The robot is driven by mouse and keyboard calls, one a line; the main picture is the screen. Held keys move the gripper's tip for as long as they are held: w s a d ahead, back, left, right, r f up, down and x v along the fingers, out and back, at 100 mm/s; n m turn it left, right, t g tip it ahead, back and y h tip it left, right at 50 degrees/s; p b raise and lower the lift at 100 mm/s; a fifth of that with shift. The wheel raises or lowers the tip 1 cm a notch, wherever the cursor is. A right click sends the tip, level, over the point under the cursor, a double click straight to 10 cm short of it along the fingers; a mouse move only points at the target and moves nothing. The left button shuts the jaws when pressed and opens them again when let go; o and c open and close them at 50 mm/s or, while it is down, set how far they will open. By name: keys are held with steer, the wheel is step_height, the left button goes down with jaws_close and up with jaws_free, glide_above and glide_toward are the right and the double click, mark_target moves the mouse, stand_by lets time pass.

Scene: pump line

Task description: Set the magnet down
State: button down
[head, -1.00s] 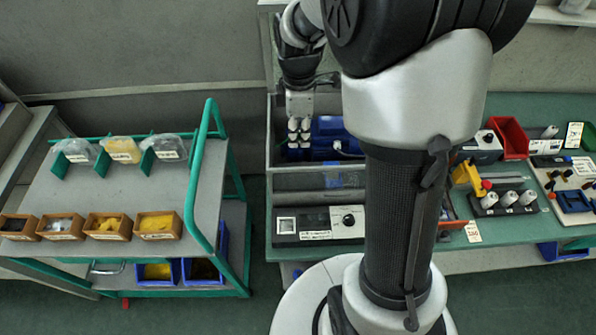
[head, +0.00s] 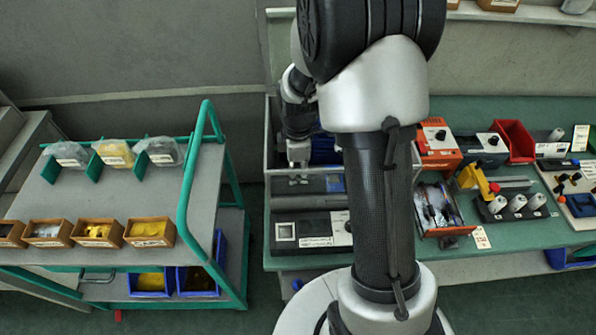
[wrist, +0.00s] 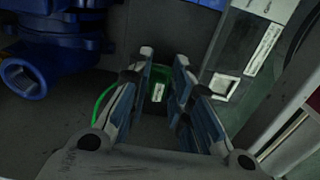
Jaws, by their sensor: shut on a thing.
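My gripper (head: 298,178) hangs over the front part of a grey walled bay on the bench. In the wrist view my gripper (wrist: 164,62) is shut on a small dark block with a white label (wrist: 158,92), which I take to be the magnet. Green edging shows around the block, and a green cord-like strip (wrist: 101,103) runs on the left. The fingers hide much of it. I cannot tell whether it touches the surface below. In the head view the magnet cannot be made out.
A blue pump body (wrist: 62,45) lies left of my fingers, also behind my gripper in the head view (head: 325,150). A labelled instrument box (head: 312,229) stands in front of the bay. An orange box (head: 438,140) and red bin (head: 514,141) stand right. A trolley (head: 150,190) stands left.

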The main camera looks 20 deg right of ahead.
steer(key=shift+f, duration=0.15)
steer(key=c, duration=1.4)
jaws_free()
steer(key=shift+c, duration=0.2)
step_height(320, 180, up, 12)
steer(key=r+p, duration=0.1)
steer(key=p, duration=0.3)
steer(key=s+a+r+m+t, duration=0.2)
steer(key=s+a+r+m, duration=0.35)
steer(key=s+r, duration=0.45)
steer(key=s+a+r+m+t, duration=0.1)
steer(key=s+r+m, duration=0.1)
steer(key=s+m, duration=0.2)
steer(key=s+a+r+m+t, duration=0.1)
steer(key=s+m, duration=0.3)
steer(key=s, duration=0.2)
steer(key=shift+s+a+r+t, duration=0.25)
steer(key=shift+s+r+t, duration=0.05)
steer(key=shift+r, duration=0.1)
